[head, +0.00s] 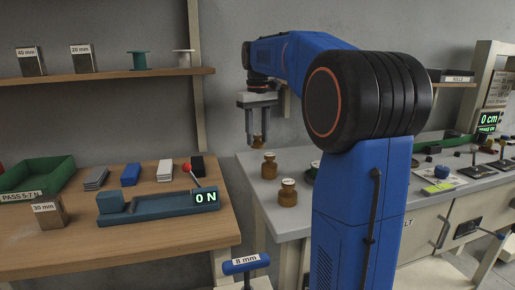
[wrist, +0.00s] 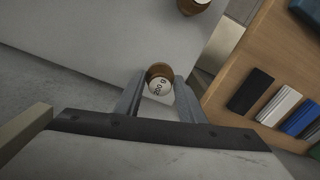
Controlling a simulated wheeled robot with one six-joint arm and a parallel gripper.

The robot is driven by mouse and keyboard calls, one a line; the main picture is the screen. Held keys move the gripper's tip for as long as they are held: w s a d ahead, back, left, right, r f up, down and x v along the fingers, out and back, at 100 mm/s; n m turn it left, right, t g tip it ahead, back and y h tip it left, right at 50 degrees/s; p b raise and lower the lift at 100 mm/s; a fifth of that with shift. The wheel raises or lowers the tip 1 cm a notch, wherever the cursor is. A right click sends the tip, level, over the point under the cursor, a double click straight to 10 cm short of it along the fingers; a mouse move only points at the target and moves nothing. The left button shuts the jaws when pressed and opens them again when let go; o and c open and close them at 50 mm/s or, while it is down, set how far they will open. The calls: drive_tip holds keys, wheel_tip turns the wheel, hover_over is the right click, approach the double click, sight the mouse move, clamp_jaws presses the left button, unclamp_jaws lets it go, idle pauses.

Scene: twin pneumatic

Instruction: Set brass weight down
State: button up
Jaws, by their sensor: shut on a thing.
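My gripper (head: 259,122) points down over the back left part of the grey bench (head: 247,177), shut on a small brown-gold brass weight (head: 258,141). In the wrist view the weight (wrist: 160,76) sits between the two fingers (wrist: 160,97), its white top label reading 200 g. It looks upright and near the bench's edge. In the head view it appears above the bench top; the exact gap cannot be told. Two similar weights, a smaller one (head: 270,166) and a larger one (head: 288,194), stand on the bench in front of it.
A wooden table (head: 140,245) stands left of the bench across a gap, with a blue fixture (head: 150,208) reading 0 N and several small blocks. A green tray (head: 45,177) is at its left. My blue arm hides part of the bench.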

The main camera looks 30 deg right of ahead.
sight(257, 143)
drive_tip(key=shift+f, duration=2.2)
drive_tip(key=o, duration=1.2)
drive_tip(key=shift+f, duration=0.15)
wheel_tip(257, 143, up, 12)
drive_tip(key=shift+f, duration=0.25)
drive_tip(key=shift+r, duration=0.4)
drive_tip(key=shift+s, duration=0.15)
